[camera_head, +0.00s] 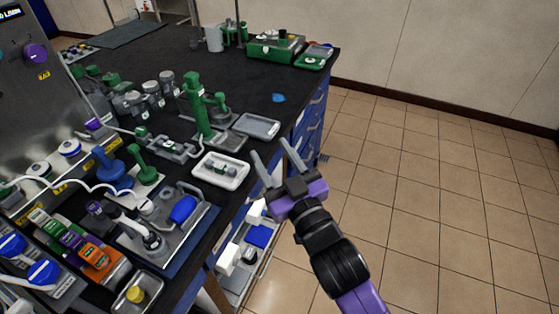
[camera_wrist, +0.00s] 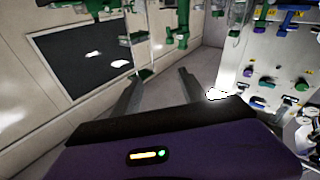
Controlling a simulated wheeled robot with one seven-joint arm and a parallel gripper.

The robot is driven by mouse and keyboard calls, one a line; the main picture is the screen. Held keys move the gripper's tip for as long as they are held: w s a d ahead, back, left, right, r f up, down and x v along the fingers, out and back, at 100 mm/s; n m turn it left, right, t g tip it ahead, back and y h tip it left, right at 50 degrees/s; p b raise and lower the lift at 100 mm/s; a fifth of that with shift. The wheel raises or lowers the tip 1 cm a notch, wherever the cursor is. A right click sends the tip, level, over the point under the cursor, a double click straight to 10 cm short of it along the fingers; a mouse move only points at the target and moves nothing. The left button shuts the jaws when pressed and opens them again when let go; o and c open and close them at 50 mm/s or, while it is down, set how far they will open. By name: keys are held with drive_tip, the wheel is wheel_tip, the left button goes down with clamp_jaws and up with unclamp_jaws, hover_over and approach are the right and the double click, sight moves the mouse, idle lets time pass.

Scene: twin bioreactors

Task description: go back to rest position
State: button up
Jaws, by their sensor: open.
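My gripper (camera_head: 277,162) is in the middle of the head view, with its two grey fingers spread apart and nothing between them. It is at the right edge of the black bench (camera_head: 290,88), near a white tray (camera_head: 221,170) that lies to its left on the bench. My purple and black arm reaches up from the bottom of the head view. In the wrist view my gripper (camera_wrist: 158,75) also shows two separate fingers with an empty gap. Parts of the wrist view are too bright to make out.
Green stands (camera_head: 197,105), a grey tray (camera_head: 256,126) and bioreactor equipment crowd the bench. A green scale-like device (camera_head: 276,47) stands at the far end. An open drawer or shelf (camera_head: 237,280) with white and blue items lies below my gripper. The tiled floor (camera_head: 430,190) at right is clear.

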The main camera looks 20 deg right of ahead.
drive_tip(key=shift+s+d+f, duration=0.15)
drive_tip(key=shift+s, duration=0.5)
drive_tip(key=s+d+f+m+g, duration=0.1)
drive_tip(key=s+f, duration=0.2)
drive_tip(key=s, duration=0.9)
drive_tip(key=s+d+f+g+h, duration=0.1)
drive_tip(key=s+f+g, duration=0.1)
drive_tip(key=s, duration=1)
drive_tip(key=s+d+f+m+g, duration=0.1)
drive_tip(key=s+f, duration=0.3)
drive_tip(key=s, duration=0.9)
drive_tip(key=shift+d+f+m+g, duration=0.25)
drive_tip(key=shift+d+m+g, duration=0.05)
drive_tip(key=shift+g, duration=0.2)
